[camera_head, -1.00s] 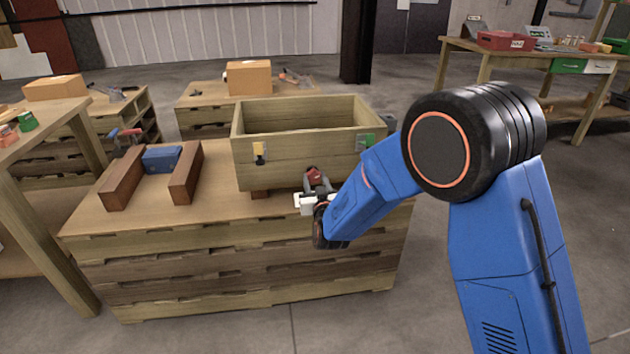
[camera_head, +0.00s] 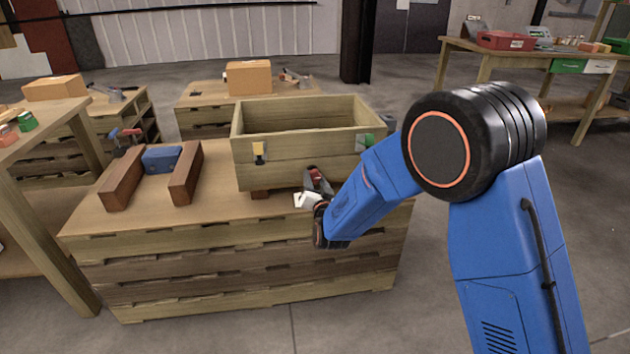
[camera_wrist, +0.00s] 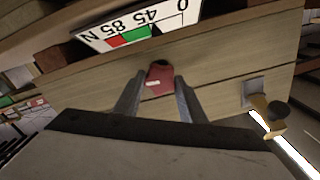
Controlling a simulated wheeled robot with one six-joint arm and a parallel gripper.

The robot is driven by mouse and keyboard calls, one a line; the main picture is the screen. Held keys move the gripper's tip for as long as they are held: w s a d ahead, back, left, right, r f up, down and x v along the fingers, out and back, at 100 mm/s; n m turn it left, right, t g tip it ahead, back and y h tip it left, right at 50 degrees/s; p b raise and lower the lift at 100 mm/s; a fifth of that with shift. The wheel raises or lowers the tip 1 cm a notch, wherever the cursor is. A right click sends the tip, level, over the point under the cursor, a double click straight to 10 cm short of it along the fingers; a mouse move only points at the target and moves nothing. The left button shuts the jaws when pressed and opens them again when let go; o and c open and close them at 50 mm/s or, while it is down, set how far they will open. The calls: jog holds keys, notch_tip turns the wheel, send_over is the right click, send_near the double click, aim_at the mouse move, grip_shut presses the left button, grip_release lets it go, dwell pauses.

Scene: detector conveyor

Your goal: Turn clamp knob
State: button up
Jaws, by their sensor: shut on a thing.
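A small red clamp knob (camera_wrist: 160,80) with a dark top sits against the wooden crate's front (camera_wrist: 215,62) in the wrist view. My gripper (camera_wrist: 160,74) is shut on it, one grey finger on each side. In the head view the red knob (camera_head: 314,174) shows at my gripper (camera_head: 318,182), low on the crate's front (camera_head: 300,160); my wrist partly hides it. A white dial plate (camera_wrist: 135,27) marked 0, 45, 85 and N, with green and red bands, appears upside down and tilted above the knob in the wrist view.
The crate stands on a pallet-sided bench (camera_head: 215,215). A yellow tab (camera_head: 259,153) and a green part (camera_head: 364,142) are on its front. Two brown blocks (camera_head: 123,180) flank a blue block (camera_head: 161,159) at left. The bench's front strip is clear.

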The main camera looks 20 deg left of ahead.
jog(key=shift+m, duration=0.4)
jog(key=o, duration=1.1)
jog(key=shift+c, duration=0.2)
jog(key=v, duration=1.7)
jog(key=shift+d, duration=0.25)
jog(key=shift+s+f, duration=0.1)
